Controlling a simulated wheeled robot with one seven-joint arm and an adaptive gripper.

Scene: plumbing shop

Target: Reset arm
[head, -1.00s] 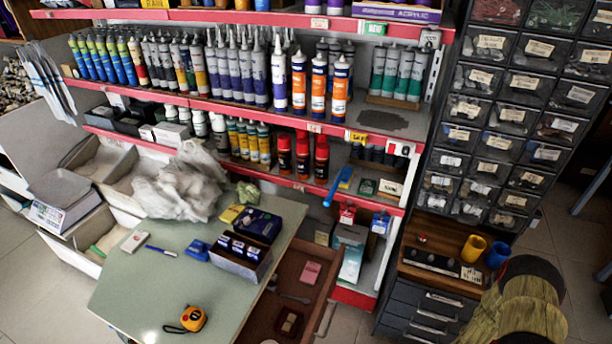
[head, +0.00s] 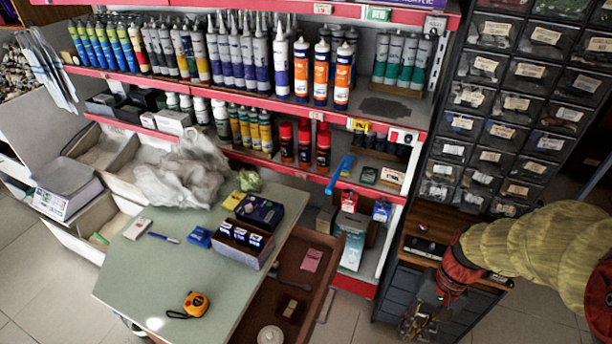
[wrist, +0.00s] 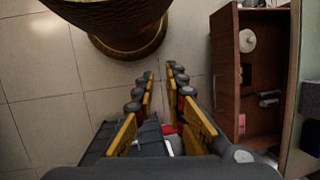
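My arm enters the head view from the right, in a yellow-green ribbed cover with red ends. My gripper (head: 415,322) hangs low in front of the dark drawer cabinet, right of the open drawer, and looks small and cluttered there. In the wrist view my gripper (wrist: 160,76) shows two fingers with yellow pads. They stand apart with bare floor showing between their tips, and nothing is held.
The open brown drawer (head: 285,262) juts out beside the green-topped table (head: 150,270). A tape measure (head: 196,304) lies on the table. The dark drawer cabinet (head: 395,291) stands close behind my gripper. Shelves of tubes fill the back. Tiled floor (wrist: 40,90) is clear.

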